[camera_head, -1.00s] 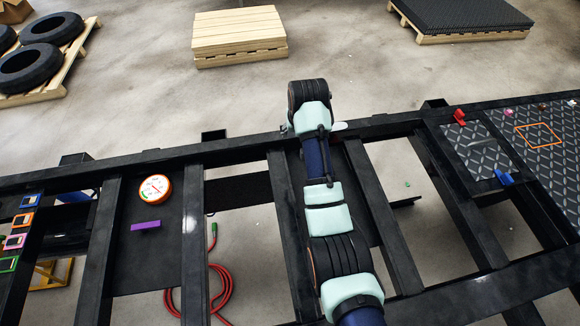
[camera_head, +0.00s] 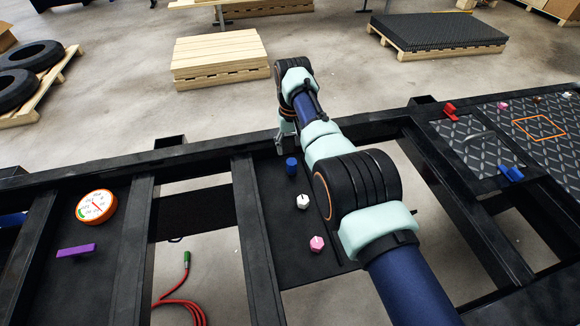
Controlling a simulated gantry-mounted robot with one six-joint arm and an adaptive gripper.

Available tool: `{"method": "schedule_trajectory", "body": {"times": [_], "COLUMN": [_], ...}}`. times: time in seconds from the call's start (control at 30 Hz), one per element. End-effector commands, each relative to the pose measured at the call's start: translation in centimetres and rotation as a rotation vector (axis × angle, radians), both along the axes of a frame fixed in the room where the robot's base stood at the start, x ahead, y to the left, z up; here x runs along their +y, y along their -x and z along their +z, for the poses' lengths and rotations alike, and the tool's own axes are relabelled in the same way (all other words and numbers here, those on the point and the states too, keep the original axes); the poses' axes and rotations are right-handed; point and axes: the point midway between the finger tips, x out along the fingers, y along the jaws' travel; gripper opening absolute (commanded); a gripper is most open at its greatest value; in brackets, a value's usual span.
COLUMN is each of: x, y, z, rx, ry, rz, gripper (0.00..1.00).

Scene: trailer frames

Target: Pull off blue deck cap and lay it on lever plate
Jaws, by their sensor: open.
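A short blue cap (camera_head: 291,166) stands upright on the dark middle plate (camera_head: 283,222), in line with a white knob (camera_head: 302,202) and a pink knob (camera_head: 317,243). My gripper (camera_head: 281,147) is above the far end of this plate, just beyond and left of the blue cap. It is open and apart from the cap; its fingers are small and partly hidden by my wrist. A purple lever-like bar (camera_head: 76,250) sits on the left plate (camera_head: 62,288) below a round gauge. Which plate is the lever plate is not certain.
The orange-rimmed gauge (camera_head: 96,206) is at the left. At the right, a tread-plate panel (camera_head: 480,150) carries a red clip (camera_head: 450,110) and a blue clip (camera_head: 510,174). Open gaps separate the frame beams. A red hose (camera_head: 180,302) hangs below.

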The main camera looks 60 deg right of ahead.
Motion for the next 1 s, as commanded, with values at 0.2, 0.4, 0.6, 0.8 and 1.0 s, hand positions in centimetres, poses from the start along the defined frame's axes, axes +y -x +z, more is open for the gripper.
{"method": "schedule_trajectory", "body": {"times": [0.2,0.4,0.6,0.8,1.0], "x": [0.0,0.0,0.0,0.0,0.0], "y": [0.0,0.0,0.0,0.0,0.0], "z": [-2.0,-5.0,-8.0,-9.1,-8.9], "rx": [0.001,0.0,-0.001,-0.001,-0.001], "ry": [-0.001,0.0,0.001,0.001,0.001], "rz": [0.001,0.001,0.001,0.001,0.001], "gripper": [0.62,0.62,0.62,0.62,0.62]}}
